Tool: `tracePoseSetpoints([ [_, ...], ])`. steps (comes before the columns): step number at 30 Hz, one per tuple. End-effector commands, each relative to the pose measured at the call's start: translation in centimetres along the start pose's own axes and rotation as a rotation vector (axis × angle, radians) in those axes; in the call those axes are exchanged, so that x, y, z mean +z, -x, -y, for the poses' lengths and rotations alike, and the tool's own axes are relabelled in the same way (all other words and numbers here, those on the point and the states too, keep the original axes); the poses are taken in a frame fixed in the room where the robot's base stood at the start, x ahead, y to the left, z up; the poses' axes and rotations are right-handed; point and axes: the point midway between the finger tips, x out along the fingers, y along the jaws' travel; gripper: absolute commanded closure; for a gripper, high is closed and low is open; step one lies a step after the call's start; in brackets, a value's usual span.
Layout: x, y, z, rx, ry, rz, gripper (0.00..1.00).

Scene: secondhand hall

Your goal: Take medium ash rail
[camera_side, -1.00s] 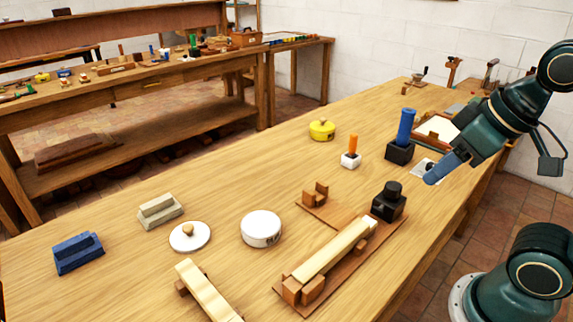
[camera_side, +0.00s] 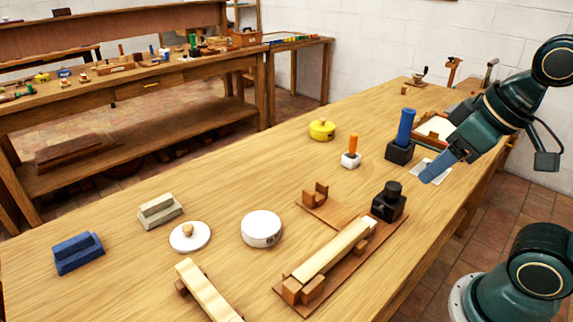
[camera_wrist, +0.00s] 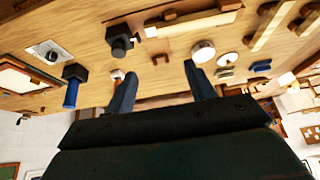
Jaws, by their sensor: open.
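One pale wooden rail (camera_side: 334,248) lies on a brown board (camera_side: 352,262) between dark wooden blocks. A second pale rail (camera_side: 207,291) lies at the front edge of the side view, partly cut off, across a brown block. I cannot tell which is the medium ash one. In the wrist view, pale rails (camera_wrist: 272,25) show at the upper right. My gripper (camera_side: 428,177) is above the right side of the bench, beyond the black pot and away from both rails. In the wrist view its two blue fingers (camera_wrist: 160,72) are apart with nothing between them.
A black pot (camera_side: 389,203) stands by the board's far end. A blue-handled tool in a black block (camera_side: 400,152) stands left of my gripper. A white round tin (camera_side: 261,229), white lid (camera_side: 189,237), yellow pot (camera_side: 322,130) and blue block (camera_side: 77,254) are spread over the bench.

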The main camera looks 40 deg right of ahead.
Motion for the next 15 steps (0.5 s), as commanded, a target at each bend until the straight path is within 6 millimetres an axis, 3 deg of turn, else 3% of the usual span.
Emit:
tracePoseSetpoints([
  [8,-3.6,-0.2,2.0,-0.035,-0.004,0.062,0.45],
  [15,-7.7,-1.1,5.3,-0.065,-0.011,0.138,0.45],
])
